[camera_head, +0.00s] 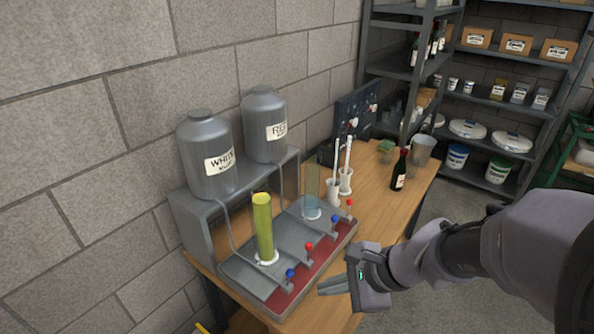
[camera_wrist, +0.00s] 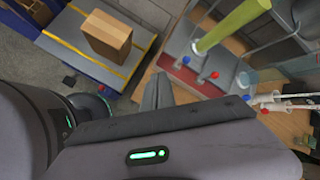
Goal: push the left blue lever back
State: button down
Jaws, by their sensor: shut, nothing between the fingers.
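The left blue lever (camera_head: 290,273) stands at the front left of the grey dispenser (camera_head: 238,270), on its red front strip. In the wrist view its blue knob (camera_wrist: 186,60) shows beyond the fingertips. My gripper (camera_head: 320,287) is shut and empty, to the right of the lever and apart from it. A red-knobbed lever (camera_head: 309,246) is beside the blue one. Behind them stands a tall cylinder (camera_head: 264,228) filled with yellow-green liquid. The lever's exact tilt is too small to tell.
A second blue lever (camera_head: 335,219) and red lever (camera_head: 349,203) stand by an empty-looking cylinder (camera_head: 311,185). Two grey tanks labelled white (camera_head: 205,180) and red (camera_head: 264,145) sit behind. A dark bottle (camera_head: 400,170) stands on the wooden table (camera_head: 375,215).

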jog(key=w+d+f+m+t, duration=0.1)
jog(key=w+d+f+m, duration=0.3)
jog(key=w+f+m, duration=0.3)
jog(key=b, duration=0.3)
send_near(289, 278)
jog(key=shift+w+a+f, duration=0.3)
jog(key=shift+w+f, duration=0.05)
jog(key=shift+f, duration=0.45)
jog(key=shift+w+a+f, duration=0.25)
jog(key=shift+w+f, duration=0.1)
jog(key=shift+f, duration=0.5)
jog(key=shift+w+a+f, duration=0.3)
jog(key=shift+w+f, duration=0.05)
jog(key=shift+f, duration=0.45)
